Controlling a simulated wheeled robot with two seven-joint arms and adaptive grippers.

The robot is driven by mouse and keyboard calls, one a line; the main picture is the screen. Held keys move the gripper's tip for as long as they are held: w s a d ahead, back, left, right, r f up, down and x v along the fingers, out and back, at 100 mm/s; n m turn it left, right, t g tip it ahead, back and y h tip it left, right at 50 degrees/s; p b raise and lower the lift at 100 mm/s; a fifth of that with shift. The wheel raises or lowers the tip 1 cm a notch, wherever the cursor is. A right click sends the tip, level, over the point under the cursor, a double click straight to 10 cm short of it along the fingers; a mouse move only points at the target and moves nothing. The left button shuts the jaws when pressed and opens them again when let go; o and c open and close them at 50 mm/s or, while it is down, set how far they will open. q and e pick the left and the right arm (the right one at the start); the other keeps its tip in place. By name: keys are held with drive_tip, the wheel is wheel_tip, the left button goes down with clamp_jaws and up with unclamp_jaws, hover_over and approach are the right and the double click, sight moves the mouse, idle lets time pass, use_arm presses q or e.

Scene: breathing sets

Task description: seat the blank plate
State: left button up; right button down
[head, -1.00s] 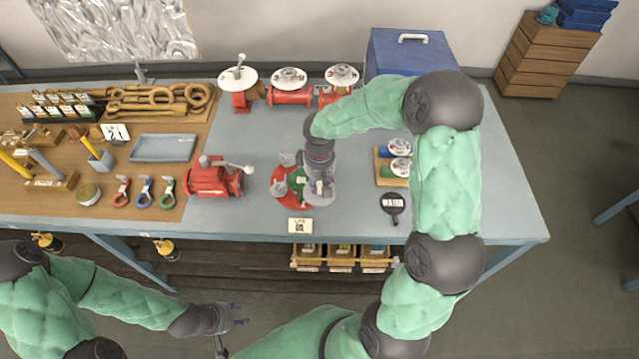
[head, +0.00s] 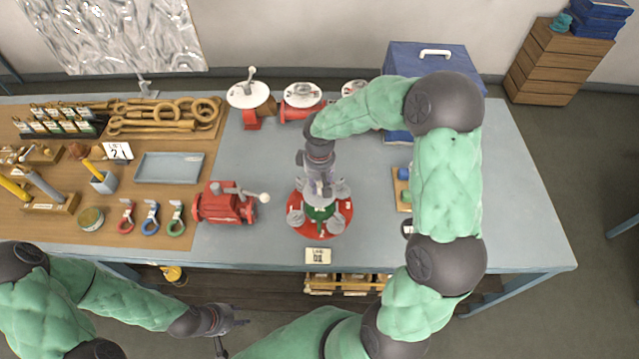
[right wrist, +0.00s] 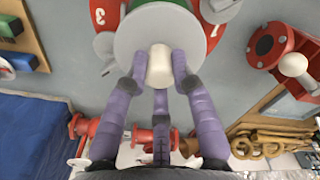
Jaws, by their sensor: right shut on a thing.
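My right gripper (head: 320,188) is shut on the white knob (right wrist: 160,66) of a pale round plate, the blank plate (right wrist: 135,38). The plate is over a red round base (head: 320,234) with a green centre (head: 322,212) and several grey discs around it. In the right wrist view the plate hides much of the base (right wrist: 208,45); numbers show on its red rim. I cannot tell whether the plate touches the base. My left gripper (head: 238,315) is empty in front of the bench, its fingers apart.
A red valve body (head: 222,203) with a lever stands left of the base. A label card (head: 318,255) is in front. White-topped red fittings (head: 302,95) and a blue box (head: 432,62) stand behind. A wooden block (head: 402,188) is to the right, partly behind my arm.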

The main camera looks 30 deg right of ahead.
sight(320, 195)
drive_tip(key=shift+f+b, duration=2.25)
drive_tip(key=shift+f, duration=0.65)
drive_tip(key=shift+b, duration=0.3)
drive_tip(key=shift+f+b, duration=0.95)
drive_tip(key=shift+f, duration=0.2)
drive_tip(key=c, duration=1)
unclamp_jaws()
drive_tip(key=shift+o, duration=0.2)
drive_tip(key=shift+s, duration=0.1)
drive_tip(key=shift+r, duration=0.1)
wheel_tip(320, 195, up, 12)
drive_tip(key=shift+f, duration=0.1)
